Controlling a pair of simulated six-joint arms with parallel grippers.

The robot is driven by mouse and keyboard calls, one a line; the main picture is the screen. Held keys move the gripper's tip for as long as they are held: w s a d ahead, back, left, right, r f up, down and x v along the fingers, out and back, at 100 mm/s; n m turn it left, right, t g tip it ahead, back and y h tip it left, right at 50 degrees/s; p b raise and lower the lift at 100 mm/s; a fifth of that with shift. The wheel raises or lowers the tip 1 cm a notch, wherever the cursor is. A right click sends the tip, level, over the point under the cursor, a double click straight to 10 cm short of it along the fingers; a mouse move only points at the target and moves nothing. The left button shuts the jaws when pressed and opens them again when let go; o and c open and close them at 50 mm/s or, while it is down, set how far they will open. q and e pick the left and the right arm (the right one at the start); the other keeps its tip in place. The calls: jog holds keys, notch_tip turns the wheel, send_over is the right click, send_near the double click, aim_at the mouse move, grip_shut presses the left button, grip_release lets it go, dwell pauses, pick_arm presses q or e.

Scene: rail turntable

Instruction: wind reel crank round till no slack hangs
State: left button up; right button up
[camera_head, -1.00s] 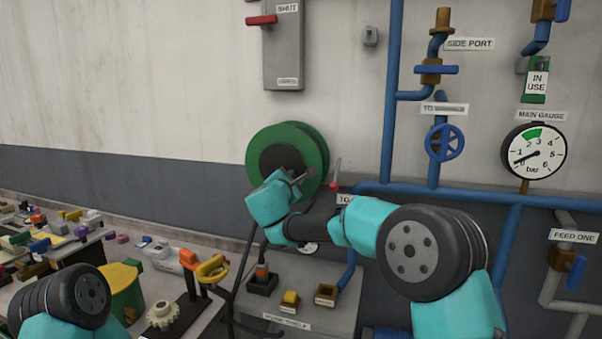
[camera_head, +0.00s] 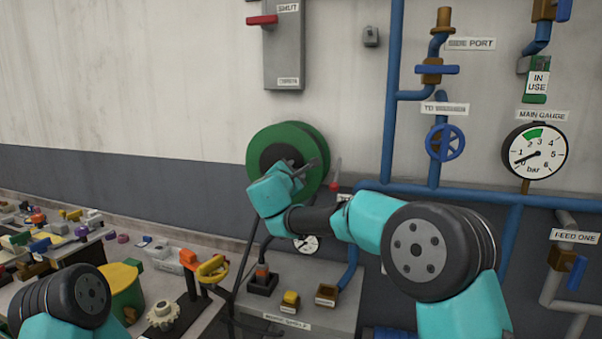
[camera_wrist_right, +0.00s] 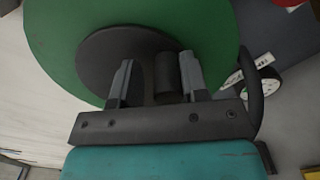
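The green reel (camera_head: 318,145) with its dark hub (camera_wrist_right: 100,55) is mounted on the wall. A dark hose (camera_head: 243,258) hangs from below it, curving down beside the bench. The dark cylindrical crank handle (camera_wrist_right: 166,78) stands between the fingers of my right gripper (camera_wrist_right: 158,82). It sits close to the right finger, with a gap to the left finger, so the gripper looks open around it. In the head view, my right gripper (camera_head: 306,170) is in front of the reel's lower face and hides part of it. My left arm shows at lower left, but its gripper is out of view.
A red-tipped lever (camera_head: 334,187) and blue pipes (camera_head: 388,130) are close to the right of the reel. A small gauge (camera_head: 306,243) and a grey bench (camera_head: 300,292) lie below. A cluttered table (camera_head: 150,285) fills the left. The wall left of the reel is clear.

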jog(key=shift+o, duration=1.4)
jog(key=shift+a, duration=0.2)
jog(key=shift+o, duration=1.4)
jog(key=shift+d+f, duration=0.15)
jog(key=shift+s, duration=0.15)
jog(key=v, duration=0.8)
jog(key=shift+s, duration=0.3)
